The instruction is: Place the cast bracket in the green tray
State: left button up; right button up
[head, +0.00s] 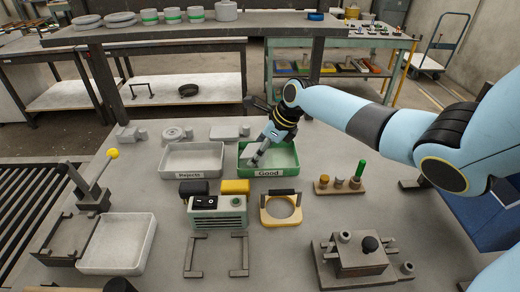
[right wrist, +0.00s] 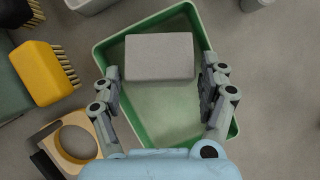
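The green tray (head: 287,161), labelled "Good", stands at the middle of the bench, and it fills the centre of the right wrist view (right wrist: 139,124). A plain grey block (right wrist: 159,57), which I take for the cast bracket, lies in the far part of the tray in that view. My right gripper (right wrist: 160,78) is over the tray, its fingers spread on either side of the block with a gap at each side. In the head view the right gripper (head: 256,160) hides most of the block. My left gripper is not in view.
A grey tray (head: 193,173) labelled "Rejects" stands just left of the green tray. In front are a yellow brush (head: 235,187), a boxy instrument (head: 218,212) and a ring gauge (head: 281,222). A peg stand (head: 341,186) and a fixture (head: 360,258) stand to the right.

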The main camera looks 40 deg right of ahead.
jog(key=shift+r, duration=0.1)
jog(key=p+v, duration=0.1)
jog(key=v, duration=1.1)
jog(key=shift+p, duration=0.35)
